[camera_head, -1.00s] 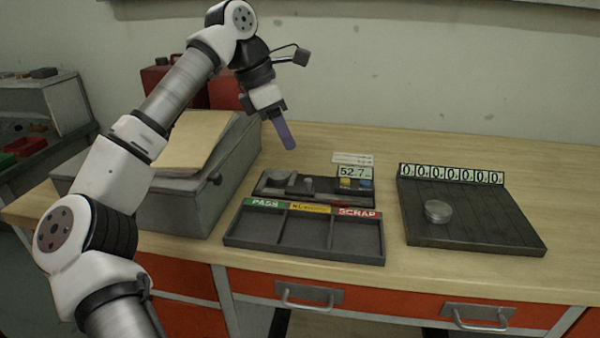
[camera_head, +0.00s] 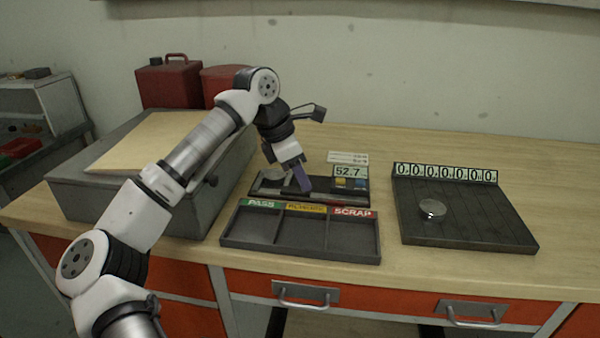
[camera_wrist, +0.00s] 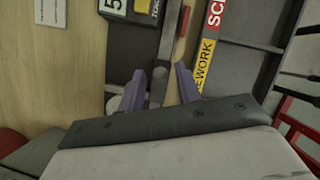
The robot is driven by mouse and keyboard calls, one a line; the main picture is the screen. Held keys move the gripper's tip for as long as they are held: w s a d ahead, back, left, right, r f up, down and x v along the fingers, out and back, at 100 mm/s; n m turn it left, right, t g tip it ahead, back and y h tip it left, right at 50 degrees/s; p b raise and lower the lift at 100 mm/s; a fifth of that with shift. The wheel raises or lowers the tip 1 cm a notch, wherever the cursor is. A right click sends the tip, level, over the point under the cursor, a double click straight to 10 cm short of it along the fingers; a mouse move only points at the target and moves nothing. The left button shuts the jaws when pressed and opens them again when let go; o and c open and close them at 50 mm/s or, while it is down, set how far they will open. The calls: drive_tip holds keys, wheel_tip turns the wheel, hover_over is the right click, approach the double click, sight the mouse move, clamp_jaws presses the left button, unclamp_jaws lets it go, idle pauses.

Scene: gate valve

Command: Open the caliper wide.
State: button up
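The caliper (camera_head: 340,190) lies on the bench on a dark base, with a display (camera_head: 350,171) reading 52.7. My gripper (camera_head: 304,187) is low over its middle, with the purple fingers pointing down. In the wrist view the two fingers of my gripper (camera_wrist: 160,71) are apart. A grey metal part of the caliper (camera_wrist: 160,86) shows in the gap between them, and a grey bar (camera_wrist: 172,40) runs on above. I cannot tell whether either finger touches it. My gripper hides part of the caliper in the head view.
A sorting tray (camera_head: 300,256) marked PASS, REWORK and SCRAP lies close in front of the caliper. A dark plate (camera_head: 470,215) with a metal disc (camera_head: 432,208) and a row of zeros is at right. A grey box (camera_head: 130,205) stands at left. Red cans (camera_head: 170,84) stand behind.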

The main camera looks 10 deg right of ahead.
clamp_jaws()
drive_tip(key=shift+s+d, duration=0.35)
drive_tip(key=shift+d, duration=0.55)
drive_tip(key=shift+o, duration=0.7)
unclamp_jaws()
drive_tip(key=b+v, duration=0.1)
drive_tip(key=v, duration=1.3)
drive_tip(key=shift+a+f, duration=0.1)
drive_tip(key=shift+f, duration=0.05)
